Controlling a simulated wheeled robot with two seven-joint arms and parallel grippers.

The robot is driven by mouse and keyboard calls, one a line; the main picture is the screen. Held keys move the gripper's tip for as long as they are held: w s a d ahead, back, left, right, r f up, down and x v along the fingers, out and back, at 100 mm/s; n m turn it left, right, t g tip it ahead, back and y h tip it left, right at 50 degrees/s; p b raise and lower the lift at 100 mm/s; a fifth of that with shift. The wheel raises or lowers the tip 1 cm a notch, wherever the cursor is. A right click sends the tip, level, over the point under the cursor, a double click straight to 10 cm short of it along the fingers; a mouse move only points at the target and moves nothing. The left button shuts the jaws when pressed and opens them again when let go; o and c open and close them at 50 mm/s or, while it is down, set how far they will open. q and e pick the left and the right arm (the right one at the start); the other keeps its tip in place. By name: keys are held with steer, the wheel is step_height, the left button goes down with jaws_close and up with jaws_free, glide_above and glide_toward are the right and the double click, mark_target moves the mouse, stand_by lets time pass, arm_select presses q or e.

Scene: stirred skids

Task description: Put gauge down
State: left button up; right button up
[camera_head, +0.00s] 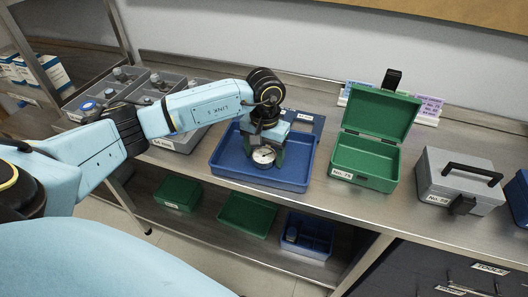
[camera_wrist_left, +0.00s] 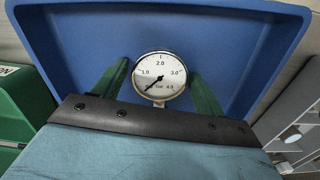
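The gauge (camera_head: 263,156) has a round white dial with a metal rim. In the left wrist view the gauge (camera_wrist_left: 160,74) shows its face, with the short stem toward my palm. My left gripper (camera_head: 264,150) points down over the blue tray (camera_head: 292,184). The tray also fills the left wrist view (camera_wrist_left: 235,30). My right gripper is not in view.
An open green box (camera_head: 365,168) stands right of the tray, then a closed grey case (camera_head: 440,178) with a black handle. A grey divided crate (camera_head: 184,139) with bottles is at the left. Green and blue bins (camera_head: 247,214) sit on the lower shelf.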

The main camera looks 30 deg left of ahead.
mark_target(265, 154)
arm_select(q)
steer(key=shift+o, duration=0.7)
steer(key=shift+r, duration=0.2)
step_height(265, 154, up, 12)
steer(key=shift+w+p, duration=0.2)
steer(key=shift+p, duration=0.1)
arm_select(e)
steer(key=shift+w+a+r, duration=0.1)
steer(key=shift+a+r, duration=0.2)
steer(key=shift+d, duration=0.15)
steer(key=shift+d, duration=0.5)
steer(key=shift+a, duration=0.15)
